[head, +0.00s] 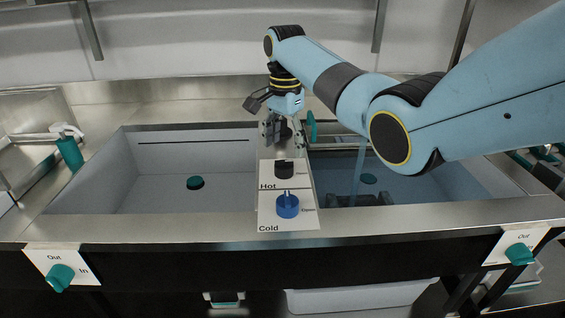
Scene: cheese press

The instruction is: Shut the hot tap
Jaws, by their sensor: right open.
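The black hot knob (284,169) sits on a white panel (264,211) between two basins, just above the word Hot. A thin white mark shows at its right; its text is too small to read. My right gripper (276,133) is open and empty, pointing down just behind the hot knob. The gap between its fingers and the knob is hard to judge. A pale blue stream (358,176) falls into the right basin, partly hidden above by my right arm. My left gripper is not in view.
The blue cold knob (288,205) is in front of the hot knob. The left basin (110,175) holds a green plug (195,183). The right basin (430,195) looks bluish, with a dark object (375,198) inside. Green knobs (60,277) (519,254) stick out at the front corners.

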